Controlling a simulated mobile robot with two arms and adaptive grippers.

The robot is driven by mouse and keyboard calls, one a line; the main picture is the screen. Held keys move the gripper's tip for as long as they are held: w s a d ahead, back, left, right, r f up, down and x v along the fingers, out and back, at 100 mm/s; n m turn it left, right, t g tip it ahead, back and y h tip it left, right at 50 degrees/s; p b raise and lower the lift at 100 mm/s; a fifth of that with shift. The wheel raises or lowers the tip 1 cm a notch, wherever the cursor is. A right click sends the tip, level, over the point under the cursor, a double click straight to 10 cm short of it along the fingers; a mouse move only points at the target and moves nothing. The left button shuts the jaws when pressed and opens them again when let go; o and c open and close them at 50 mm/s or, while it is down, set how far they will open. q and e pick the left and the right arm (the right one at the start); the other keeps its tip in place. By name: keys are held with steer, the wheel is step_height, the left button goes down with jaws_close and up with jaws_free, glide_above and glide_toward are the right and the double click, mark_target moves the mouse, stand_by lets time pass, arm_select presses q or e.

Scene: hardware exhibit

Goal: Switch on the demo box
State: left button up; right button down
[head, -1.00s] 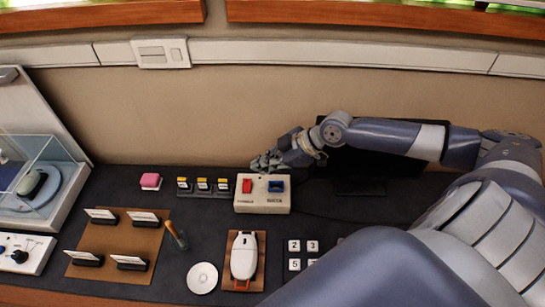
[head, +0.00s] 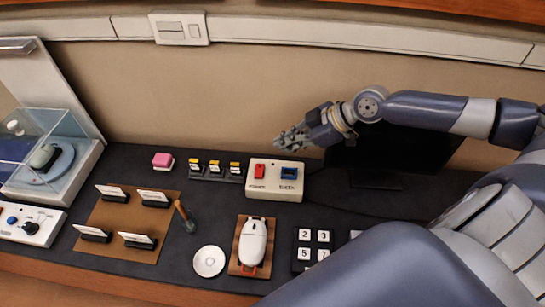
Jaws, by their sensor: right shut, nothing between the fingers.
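The demo box is probably the cream box (head: 274,193) at the back middle of the dark counter. It has a red switch (head: 259,171) on its left and a blue switch (head: 289,173) on its right, with small labels in front. Whether either switch is pressed is too small to tell. My right gripper (head: 283,142) is shut and empty, pointing left. In the picture it is above and behind the box, apart from it. My left gripper is not in view.
A black screen (head: 400,155) stands behind my right arm. Left of the box are a row of yellow-topped blocks (head: 215,170) and a pink block (head: 162,160). In front are a white mouse (head: 252,240), a disc (head: 209,261) and number keys (head: 314,245). A brown board (head: 120,215) holds cards.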

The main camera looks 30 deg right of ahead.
arm_select(q)
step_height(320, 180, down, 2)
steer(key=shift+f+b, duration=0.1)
steer(key=shift+b, duration=0.5)
arm_select(e)
steer(key=shift+w+d+r, duration=0.15)
steer(key=shift+w+d, duration=0.05)
steer(key=shift+d, duration=0.05)
